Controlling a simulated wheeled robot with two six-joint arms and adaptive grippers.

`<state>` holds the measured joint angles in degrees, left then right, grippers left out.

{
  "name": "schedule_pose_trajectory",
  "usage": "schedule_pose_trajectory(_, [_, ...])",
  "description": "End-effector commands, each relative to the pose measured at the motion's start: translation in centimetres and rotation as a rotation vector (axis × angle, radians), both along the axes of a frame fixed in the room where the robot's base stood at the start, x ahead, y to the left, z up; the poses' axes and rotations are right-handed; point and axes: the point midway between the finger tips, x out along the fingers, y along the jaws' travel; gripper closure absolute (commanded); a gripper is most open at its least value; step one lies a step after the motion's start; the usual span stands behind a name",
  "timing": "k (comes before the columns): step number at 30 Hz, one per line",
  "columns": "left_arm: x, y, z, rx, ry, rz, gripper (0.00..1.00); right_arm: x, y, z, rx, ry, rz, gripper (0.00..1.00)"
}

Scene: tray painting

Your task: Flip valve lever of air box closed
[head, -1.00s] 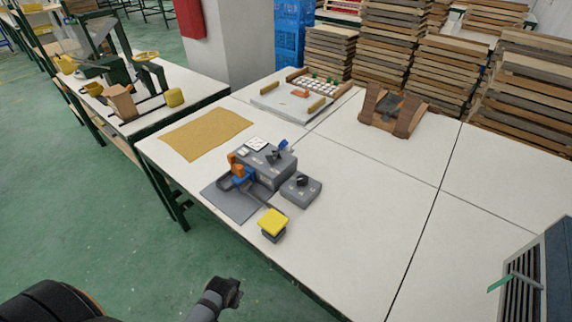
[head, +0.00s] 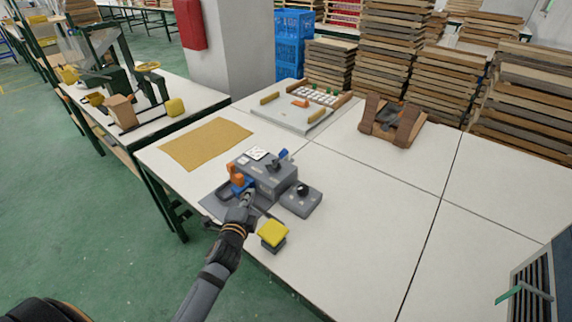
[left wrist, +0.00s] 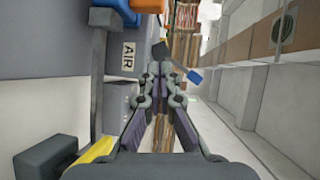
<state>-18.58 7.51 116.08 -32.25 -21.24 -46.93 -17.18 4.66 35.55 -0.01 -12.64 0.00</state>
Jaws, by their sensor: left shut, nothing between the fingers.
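The grey air box (head: 268,180) stands on the white table. Its "AIR" label shows on the grey face in the left wrist view (left wrist: 128,58). The valve lever (head: 284,154) has a blue tip and sticks out at the box's far right side. In the left wrist view, the lever's blue tip (left wrist: 195,76) lies beyond and right of my fingertips, on a dark arm. My left gripper (head: 248,196) is at the near side of the box, shut and empty. In the left wrist view, its fingers (left wrist: 160,75) appear apart from the lever. My right gripper is out of view.
An orange and blue part (head: 237,174) sits at the box's left. A tan mat (head: 205,143) lies behind left.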

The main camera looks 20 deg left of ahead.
Motion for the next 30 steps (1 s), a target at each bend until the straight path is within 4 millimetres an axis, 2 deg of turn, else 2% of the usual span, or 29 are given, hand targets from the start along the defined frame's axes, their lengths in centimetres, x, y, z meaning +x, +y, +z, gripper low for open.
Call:
schedule_pose_trajectory(1, [1.2,-0.9,0.8,0.126,-0.056,-0.067,1.00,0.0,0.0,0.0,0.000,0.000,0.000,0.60])
schedule_pose_trajectory(4, [2.7,-3.2,2.2,0.369,-0.161,-0.197,1.00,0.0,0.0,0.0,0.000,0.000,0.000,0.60])
schedule_pose_trajectory(9, [3.3,-5.6,2.9,0.569,-0.254,-0.304,1.00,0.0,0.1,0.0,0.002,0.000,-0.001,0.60])
schedule_pose_trajectory(19, [3.3,-5.9,3.0,0.583,-0.263,-0.314,1.00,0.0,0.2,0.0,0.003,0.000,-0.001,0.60])
schedule_pose_trajectory(22, [4.0,-5.9,3.3,0.582,-0.265,-0.312,1.00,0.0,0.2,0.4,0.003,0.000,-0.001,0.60])
schedule_pose_trajectory(30, [8.8,-6.6,4.1,0.579,-0.265,-0.312,1.00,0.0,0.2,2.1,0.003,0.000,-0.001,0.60])
